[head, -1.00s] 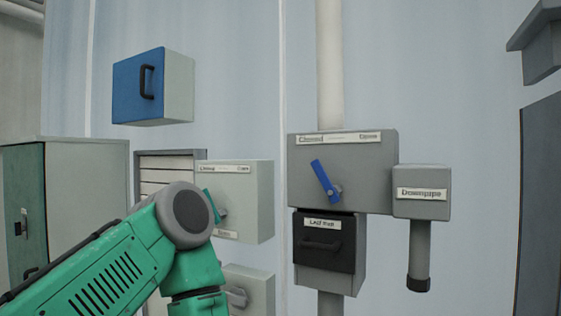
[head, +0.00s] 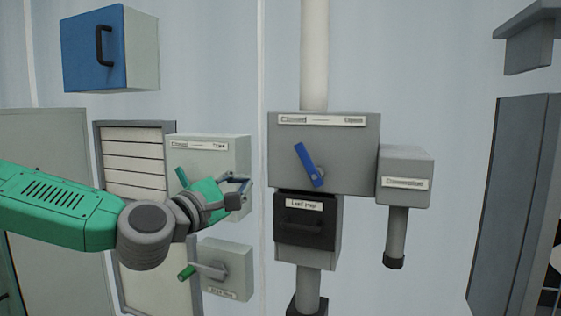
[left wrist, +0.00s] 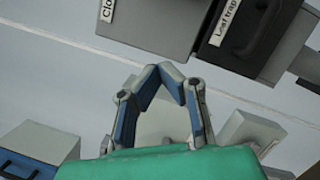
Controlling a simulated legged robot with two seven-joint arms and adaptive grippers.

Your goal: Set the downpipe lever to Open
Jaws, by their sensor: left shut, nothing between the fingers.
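The downpipe lever (head: 308,165) is a blue handle on the front of a grey box (head: 350,180). Its free end points up and slightly left, toward the Closed end of the plate (head: 322,120); the other end of the plate reads Open. A smaller box (head: 404,165) at its right carries the Downpipe label. My left gripper (head: 246,188) is left of the lever, apart from it, in front of a pale box. In the left wrist view its fingertips (left wrist: 168,72) meet with nothing between them. The lever does not show there. My right gripper is not in view.
The pale box (head: 235,150) behind my gripper has a green-tipped lever, as does another box (head: 233,258) below it. A dark leaf trap drawer (head: 306,232) hangs under the grey box. A blue-fronted box (head: 85,50) is at upper left.

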